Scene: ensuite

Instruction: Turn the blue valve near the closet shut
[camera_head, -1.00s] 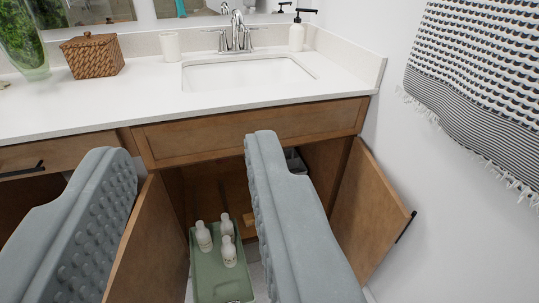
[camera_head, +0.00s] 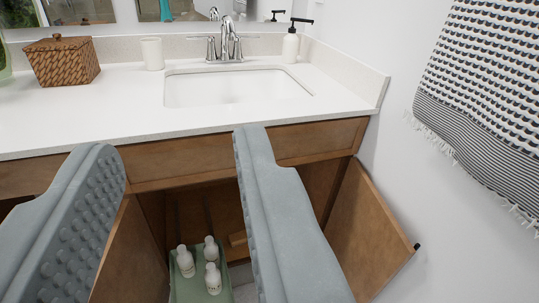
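My gripper (camera_head: 180,165) is open and empty, its two grey padded fingers wide apart in front of the vanity. The left finger has a studded inner pad; the right finger covers part of the open cabinet (camera_head: 150,222) below the sink. No blue valve shows in this view, and no closet can be made out. The inside of the cabinet is partly hidden by the right finger.
Two cabinet doors stand open, the left door (camera_head: 113,262) and the right door (camera_head: 368,232). A green tray (camera_head: 180,290) with white bottles (camera_head: 212,278) sits inside. The counter (camera_head: 100,115) holds a sink (camera_head: 235,88), a basket (camera_head: 63,62) and a soap dispenser (camera_head: 290,46). A towel (camera_head: 485,90) hangs at right.

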